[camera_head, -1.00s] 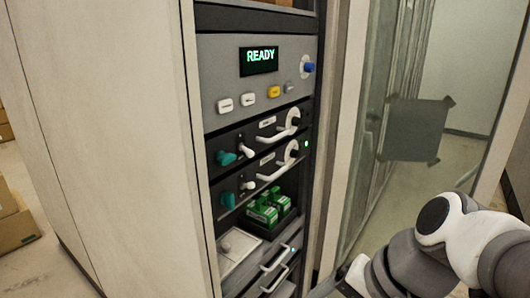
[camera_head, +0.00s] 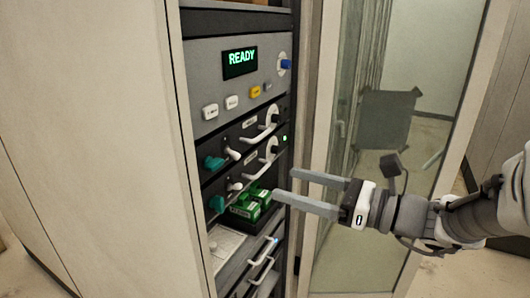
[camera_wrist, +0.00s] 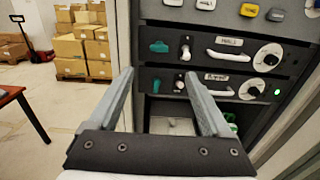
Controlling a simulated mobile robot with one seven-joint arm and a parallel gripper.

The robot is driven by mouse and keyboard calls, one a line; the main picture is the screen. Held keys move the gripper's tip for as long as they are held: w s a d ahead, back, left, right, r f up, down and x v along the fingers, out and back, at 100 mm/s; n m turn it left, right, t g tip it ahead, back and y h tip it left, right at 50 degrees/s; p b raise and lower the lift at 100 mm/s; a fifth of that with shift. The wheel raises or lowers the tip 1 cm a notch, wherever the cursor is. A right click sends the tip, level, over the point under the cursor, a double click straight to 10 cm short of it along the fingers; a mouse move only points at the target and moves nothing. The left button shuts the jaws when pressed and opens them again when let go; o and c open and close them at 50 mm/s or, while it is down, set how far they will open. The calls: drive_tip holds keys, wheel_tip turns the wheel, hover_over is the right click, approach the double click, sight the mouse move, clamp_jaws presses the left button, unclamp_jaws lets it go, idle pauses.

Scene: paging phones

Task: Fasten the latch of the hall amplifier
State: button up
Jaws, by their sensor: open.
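Two dark amplifier units sit one above the other in the rack. The upper unit (camera_wrist: 205,44) and the lower unit (camera_wrist: 200,77) each have a label too small to read surely. Each carries a teal knob at left, a white lever, a white bar handle and a white round plate at right. The upper teal knob (camera_head: 213,162) and upper white lever (camera_head: 232,153) show clearly, as do the lower teal knob (camera_head: 216,203) and lower white lever (camera_head: 236,187). My gripper (camera_head: 284,184) is open and empty, in front of the rack's right side; its fingers (camera_wrist: 159,74) point toward the lower unit.
A grey panel with a READY display (camera_head: 240,62) and buttons is above. Green blocks (camera_head: 250,204) sit in a bay below, above more drawer handles (camera_head: 262,258). A glass door (camera_head: 345,210) stands at right. Cartons (camera_wrist: 85,45) and a table (camera_wrist: 12,95) are at left.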

sight(219, 165)
drive_tip(key=p+x, duration=0.1)
drive_tip(key=x, duration=1.4)
drive_tip(key=shift+a, duration=0.45)
clamp_jaws()
